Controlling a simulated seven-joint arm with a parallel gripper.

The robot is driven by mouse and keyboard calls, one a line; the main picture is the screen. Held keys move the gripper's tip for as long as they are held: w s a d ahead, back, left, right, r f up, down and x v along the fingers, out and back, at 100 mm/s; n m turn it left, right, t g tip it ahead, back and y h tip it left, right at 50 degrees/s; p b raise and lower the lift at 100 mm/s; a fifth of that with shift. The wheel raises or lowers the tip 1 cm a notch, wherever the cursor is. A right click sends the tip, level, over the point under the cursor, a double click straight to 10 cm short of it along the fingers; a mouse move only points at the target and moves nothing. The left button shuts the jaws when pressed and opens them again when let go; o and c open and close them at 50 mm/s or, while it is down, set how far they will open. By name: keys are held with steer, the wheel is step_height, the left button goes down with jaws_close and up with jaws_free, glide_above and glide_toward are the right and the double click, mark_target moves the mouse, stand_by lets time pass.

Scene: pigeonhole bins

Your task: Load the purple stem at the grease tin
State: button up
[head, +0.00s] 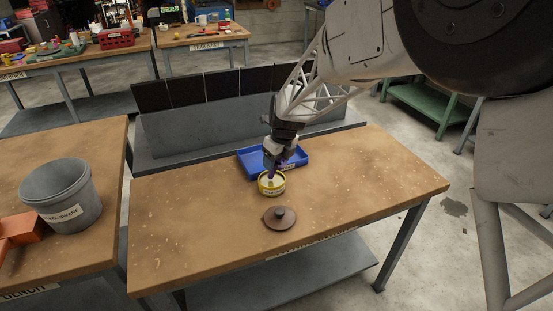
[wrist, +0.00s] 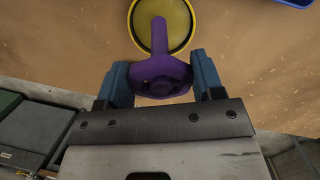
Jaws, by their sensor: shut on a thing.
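The purple stem (wrist: 160,70) is held between the blue fingertips of my gripper (wrist: 163,84), gripped at its wide knob end. Its thin shaft points away from the gripper, over the grease tin (wrist: 185,14) in the wrist view. In the head view the grease tin (head: 272,187) is a yellow-rimmed round tin with a pale label, standing on the wooden bench. My gripper (head: 275,162) is right above the tin, pointing down, with a bit of purple showing. I cannot tell whether the shaft tip touches the tin's contents.
A blue tray (head: 300,158) lies just behind the tin. A brown round lid with a knob (head: 280,217) lies in front of it. A dark pigeonhole rack (head: 190,90) stands behind the bench (head: 190,230). A grey bucket (head: 62,195) is on the left bench. The bench's left and right parts are clear.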

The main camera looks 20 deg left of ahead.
steer(key=shift+f, duration=0.55)
stand_by(1.9)
steer(key=shift+r, duration=0.15)
steer(key=shift+a+v, duration=0.25)
steer(key=shift+v, duration=0.85)
steer(key=shift+a+v, duration=0.2)
steer(key=shift+v, duration=0.95)
steer(key=shift+a+v, duration=0.25)
steer(key=shift+v, duration=0.85)
steer(key=shift+w+r, duration=0.1)
steer(key=shift+r, duration=0.1)
